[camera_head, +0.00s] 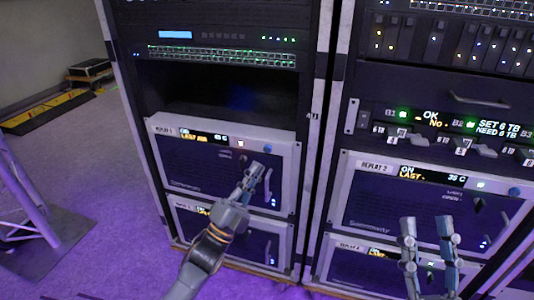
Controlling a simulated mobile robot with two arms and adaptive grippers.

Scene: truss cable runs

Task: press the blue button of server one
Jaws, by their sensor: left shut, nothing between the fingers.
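The upper server in the left rack (190,180) has a small label that seems to end in 1, with a dark display (203,136) of white and yellow text. A round blue button (286,145) sits near its top right corner. My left gripper (257,167) is shut and empty in front of this server's face, left of and below the button in the picture. The button is uncovered; I cannot tell whether the fingertips touch the panel. My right gripper (428,222) is open and empty in front of the right rack.
The right rack holds a server labelled REPLAY 2 (365,205) with its own blue button (515,191). Another server (190,225) sits below the first. A dark opening (190,90) lies above it. A truss leg (30,200) stands on the floor at left.

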